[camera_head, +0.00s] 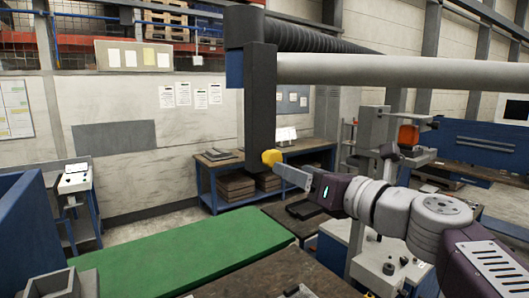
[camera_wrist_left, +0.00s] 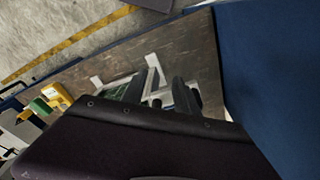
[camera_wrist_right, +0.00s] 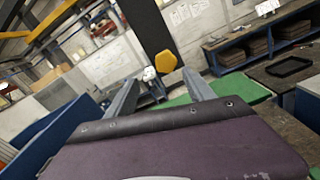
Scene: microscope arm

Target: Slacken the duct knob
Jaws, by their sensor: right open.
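The yellow duct knob (camera_head: 271,157) sits low on the side of a dark vertical duct post (camera_head: 261,100). It also shows in the right wrist view (camera_wrist_right: 166,61), just past the fingertips. My right gripper (camera_head: 280,168) reaches in from the right with its fingers pointing at the knob. In the right wrist view its two grey fingers (camera_wrist_right: 160,76) are apart, with the knob in line with the gap; contact cannot be told. My left gripper (camera_wrist_left: 162,80) is out of the head view.
A grey pipe (camera_head: 400,72) and a black ribbed hose (camera_head: 320,40) run right from the post's top. A green mat (camera_head: 180,258) lies below. A microscope-like stand (camera_head: 372,140) rises behind my right arm. A blue workbench (camera_head: 215,190) stands at the back wall.

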